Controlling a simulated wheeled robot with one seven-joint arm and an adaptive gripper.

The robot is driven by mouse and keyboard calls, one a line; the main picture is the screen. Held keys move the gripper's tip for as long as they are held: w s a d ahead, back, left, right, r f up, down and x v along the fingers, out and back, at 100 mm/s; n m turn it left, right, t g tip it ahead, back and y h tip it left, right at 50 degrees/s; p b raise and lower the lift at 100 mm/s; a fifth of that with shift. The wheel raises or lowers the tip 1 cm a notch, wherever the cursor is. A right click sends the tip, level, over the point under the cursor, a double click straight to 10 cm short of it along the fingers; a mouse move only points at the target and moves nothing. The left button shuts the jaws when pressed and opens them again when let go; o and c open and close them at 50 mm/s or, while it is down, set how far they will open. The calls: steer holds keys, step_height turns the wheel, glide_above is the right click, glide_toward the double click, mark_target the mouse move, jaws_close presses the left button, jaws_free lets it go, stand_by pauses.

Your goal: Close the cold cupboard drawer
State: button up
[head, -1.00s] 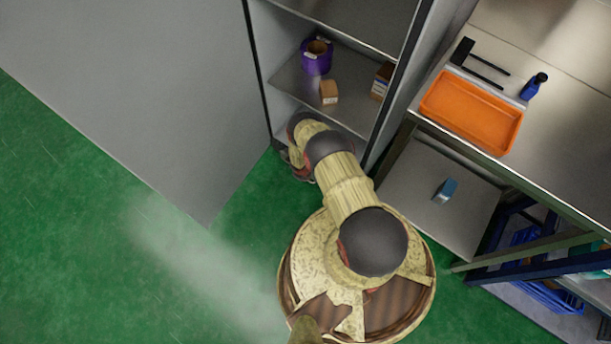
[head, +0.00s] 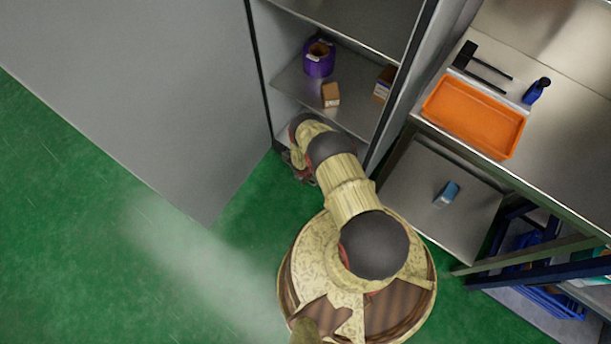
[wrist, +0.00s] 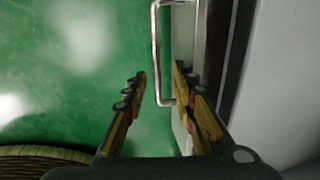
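The wrist view shows a metal bar handle (wrist: 155,50) on a pale, narrow front (wrist: 184,35), which seems to be the drawer. My gripper (wrist: 160,73) is open, its two fingers on either side of the handle in the picture. I cannot tell whether the fingers touch the handle or how deep it sits between them. In the head view, my gripper (head: 299,170) is low at the foot of the open grey cupboard (head: 257,60), mostly hidden by my arm. The drawer is largely hidden there too, so how far it stands out cannot be told.
The cupboard's shelves hold a purple roll (head: 319,60) and small brown boxes (head: 331,94). A large grey panel (head: 130,80) stands to the left. At right, a steel bench (head: 560,140) carries an orange tray (head: 474,117). Green floor (head: 100,200) is clear at left.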

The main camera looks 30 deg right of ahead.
step_height(320, 180, up, 11)
steer(key=a, duration=0.2)
steer(key=shift+s, duration=0.35)
steer(key=shift+r, duration=0.15)
stand_by(0.7)
